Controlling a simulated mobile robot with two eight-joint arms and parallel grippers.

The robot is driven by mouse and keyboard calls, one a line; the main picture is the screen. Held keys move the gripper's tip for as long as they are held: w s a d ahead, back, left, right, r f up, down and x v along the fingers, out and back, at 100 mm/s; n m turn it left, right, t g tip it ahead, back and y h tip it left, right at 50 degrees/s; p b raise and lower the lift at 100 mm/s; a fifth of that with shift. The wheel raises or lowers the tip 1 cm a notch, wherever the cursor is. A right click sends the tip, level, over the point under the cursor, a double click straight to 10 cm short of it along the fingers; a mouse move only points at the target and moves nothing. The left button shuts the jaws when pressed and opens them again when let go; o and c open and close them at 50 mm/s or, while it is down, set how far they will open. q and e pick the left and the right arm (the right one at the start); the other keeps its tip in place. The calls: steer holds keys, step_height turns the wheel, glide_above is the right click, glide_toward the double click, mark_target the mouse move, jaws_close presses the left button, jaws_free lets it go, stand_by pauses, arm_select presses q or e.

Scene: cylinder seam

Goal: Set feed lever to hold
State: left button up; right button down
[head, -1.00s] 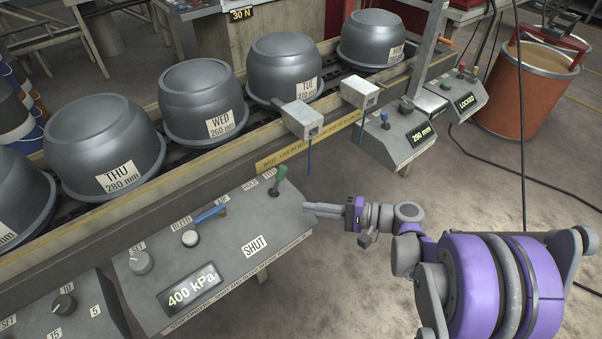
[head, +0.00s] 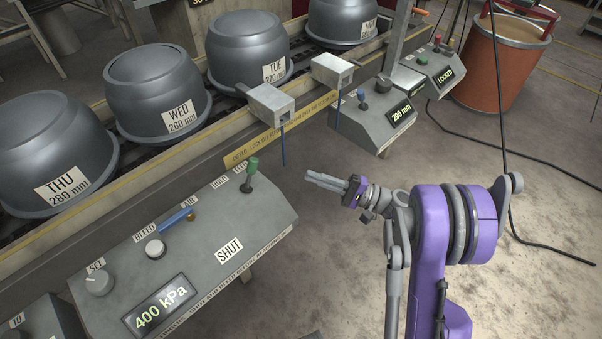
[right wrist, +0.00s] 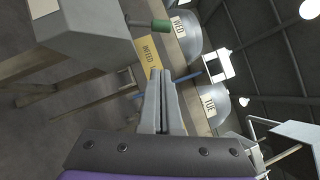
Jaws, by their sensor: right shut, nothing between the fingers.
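The feed lever (head: 249,174) is a short stick with a green grip at the right end of the grey sloped control box (head: 262,215). HOLD and FEED labels stand behind it; the stick is near the FEED label (head: 241,168). My right gripper (head: 308,177) is shut and empty, to the right of the lever and apart from it, off the box's right end. In the right wrist view the shut fingers (right wrist: 160,88) point forward, and the green grip (right wrist: 150,26) shows above them. My left gripper is in neither view.
The box also carries a SET knob (head: 98,281), a white BLEED button (head: 155,248), a blue AIR handle (head: 175,221) and a 400 kPa display (head: 160,305). Grey pots (head: 165,92) line the conveyor behind. Two grey blocks (head: 271,103) with blue rods overhang the rail.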

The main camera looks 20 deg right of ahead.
mark_target(250, 175)
steer(key=w+a+r, duration=0.2)
steer(key=a, duration=0.3)
steer(key=w+a+r+b, duration=0.1)
steer(key=w+a, duration=0.1)
steer(key=a, duration=0.3)
steer(key=shift+w+r, duration=0.35)
steer(key=shift+a, duration=0.1)
steer(key=shift+a+r+n, duration=0.1)
steer(key=shift+r+n, duration=0.1)
steer(key=shift+n, duration=0.1)
steer(key=shift+s+a+r+n+g+p, duration=0.1)
steer(key=shift+n+g+p, duration=0.2)
steer(key=shift+p, duration=0.2)
steer(key=shift+s+a+r+n+g+h+p, duration=0.1)
steer(key=shift+a+r+n+g+h+p, duration=0.15)
steer(key=shift+r+n+p, duration=0.3)
steer(key=a+n+p, duration=0.1)
steer(key=a+r+n+g+h+p, duration=0.1)
steer(key=p, duration=0.1)
steer(key=s+n+g+h+p, duration=0.1)
steer(key=n+p, duration=0.1)
steer(key=shift+a+r, duration=0.3)
steer(key=shift+a, duration=0.1)
steer(key=shift+s+a+n+g+h+p, duration=0.15)
steer(key=shift+s+a+n+h+p, duration=0.05)
steer(key=shift+a+n+h+p, duration=0.45)
steer(key=shift+s+a+n+g+h+p, duration=0.1)
steer(key=shift+s+a+n+h+p, duration=0.1)
steer(key=shift+a+n+h+p, duration=0.35)
